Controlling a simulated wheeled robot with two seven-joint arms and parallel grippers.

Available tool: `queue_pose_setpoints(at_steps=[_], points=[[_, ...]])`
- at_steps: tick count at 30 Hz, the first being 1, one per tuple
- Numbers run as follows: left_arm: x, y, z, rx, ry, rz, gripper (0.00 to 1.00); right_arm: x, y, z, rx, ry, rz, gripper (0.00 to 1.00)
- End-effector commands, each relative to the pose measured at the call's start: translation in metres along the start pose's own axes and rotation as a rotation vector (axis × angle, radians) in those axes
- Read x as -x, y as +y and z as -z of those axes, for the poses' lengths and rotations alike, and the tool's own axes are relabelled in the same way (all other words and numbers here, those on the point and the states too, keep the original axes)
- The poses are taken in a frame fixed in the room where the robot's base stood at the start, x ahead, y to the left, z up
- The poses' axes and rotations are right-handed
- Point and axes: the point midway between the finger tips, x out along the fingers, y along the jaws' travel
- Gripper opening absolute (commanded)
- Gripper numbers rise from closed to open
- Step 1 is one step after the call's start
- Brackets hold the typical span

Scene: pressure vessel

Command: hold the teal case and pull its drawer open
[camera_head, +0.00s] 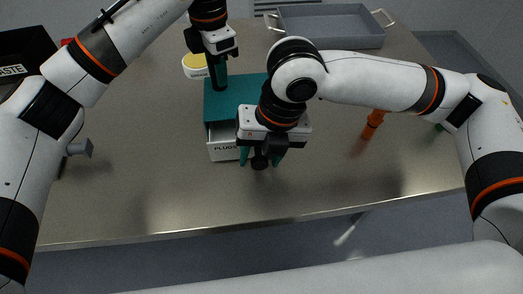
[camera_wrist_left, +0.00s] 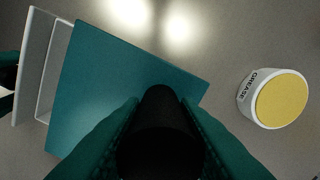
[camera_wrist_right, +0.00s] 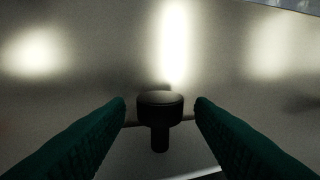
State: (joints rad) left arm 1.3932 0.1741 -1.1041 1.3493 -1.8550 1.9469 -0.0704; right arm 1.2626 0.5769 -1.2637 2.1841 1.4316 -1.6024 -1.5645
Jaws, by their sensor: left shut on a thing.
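The teal case (camera_head: 224,104) stands on the metal table, with a black post on its top. My left gripper (camera_head: 217,78) is shut on this post (camera_wrist_left: 165,125); its fingers press on both sides of it in the left wrist view. The pale drawer (camera_head: 223,153), labelled PLUGS, stands partly out of the case; in the left wrist view its front (camera_wrist_left: 33,65) is apart from the case. My right gripper (camera_head: 260,159) is at the drawer front, open, with its fingers on either side of the black knob (camera_wrist_right: 160,105). Gaps show between knob and fingers. My right wrist hides part of the drawer.
A white grease tub with a yellow lid (camera_wrist_left: 280,100) stands beside the case. A grey tray (camera_head: 335,25) is at the back, and an orange object (camera_head: 373,124) lies to the right. The table in front of the drawer is clear up to its front edge.

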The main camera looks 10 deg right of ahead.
Motion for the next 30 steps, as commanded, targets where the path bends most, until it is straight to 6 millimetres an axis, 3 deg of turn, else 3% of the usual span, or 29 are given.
queue_pose_setpoints(at_steps=[1, 9, 14, 22, 30], points=[[0.000, 0.000, 0.000, 0.000, 0.000, 0.000, 0.00, 0.000, 0.000, 0.000, 0.000, 0.000, 0.000, 0.40], [0.000, 0.000, 0.000, 0.000, 0.000, 0.000, 0.00, 0.000, 0.000, 0.000, 0.000, 0.000, 0.000, 0.00], [0.000, 0.000, 0.000, 0.000, 0.000, 0.000, 0.00, 0.000, 0.000, -0.004, 0.003, 0.000, 0.000, 0.00], [0.000, 0.000, 0.000, 0.002, 0.000, 0.000, 0.00, 0.000, 0.000, -0.044, 0.004, -0.001, 0.001, 0.00], [0.000, -0.001, 0.000, 0.002, 0.001, 0.001, 0.00, 0.000, 0.000, -0.046, 0.001, 0.000, 0.001, 0.00]])
